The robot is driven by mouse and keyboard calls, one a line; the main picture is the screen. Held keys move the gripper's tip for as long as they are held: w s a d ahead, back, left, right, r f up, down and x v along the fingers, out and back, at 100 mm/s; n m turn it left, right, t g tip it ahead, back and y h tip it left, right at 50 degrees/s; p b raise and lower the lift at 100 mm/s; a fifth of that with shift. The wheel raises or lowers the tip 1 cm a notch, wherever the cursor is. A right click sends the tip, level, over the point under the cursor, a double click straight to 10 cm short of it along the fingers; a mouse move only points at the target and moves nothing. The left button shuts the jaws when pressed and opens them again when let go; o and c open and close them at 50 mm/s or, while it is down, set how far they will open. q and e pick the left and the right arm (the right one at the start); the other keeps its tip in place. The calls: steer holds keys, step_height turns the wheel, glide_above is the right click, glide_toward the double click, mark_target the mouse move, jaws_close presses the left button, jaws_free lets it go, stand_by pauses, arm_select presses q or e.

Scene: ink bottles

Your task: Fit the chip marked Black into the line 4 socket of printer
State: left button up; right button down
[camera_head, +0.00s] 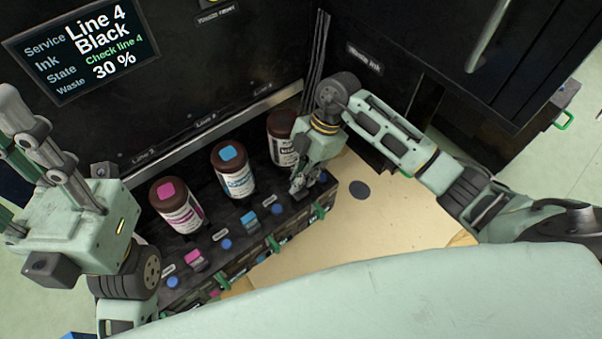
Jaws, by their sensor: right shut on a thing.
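The printer's ink station (212,215) is a dark block with a row of bottles and a lower ledge with chip sockets. My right gripper (298,190) is shut at the ledge, in front of the rearmost bottle (281,150), which has a brown cap and a white label. The gripper hides the line 4 socket, and I cannot clearly make out the Black chip in its jaws or whether it is seated. My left gripper (30,118) is raised at the left with its fingers apart, away from the station.
A magenta-topped bottle (177,207) and a cyan-topped bottle (233,170) stand beside the work area. A magenta chip (195,259) and a cyan chip (250,225) sit on the ledge among blue buttons. The screen (83,48) reads Line 4, Black, Check line 4, 30 %.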

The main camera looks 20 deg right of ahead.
steer(key=shift+f, duration=0.55)
steer(key=shift+f+p, duration=0.2)
steer(key=shift+p, duration=0.1)
stand_by(0.3)
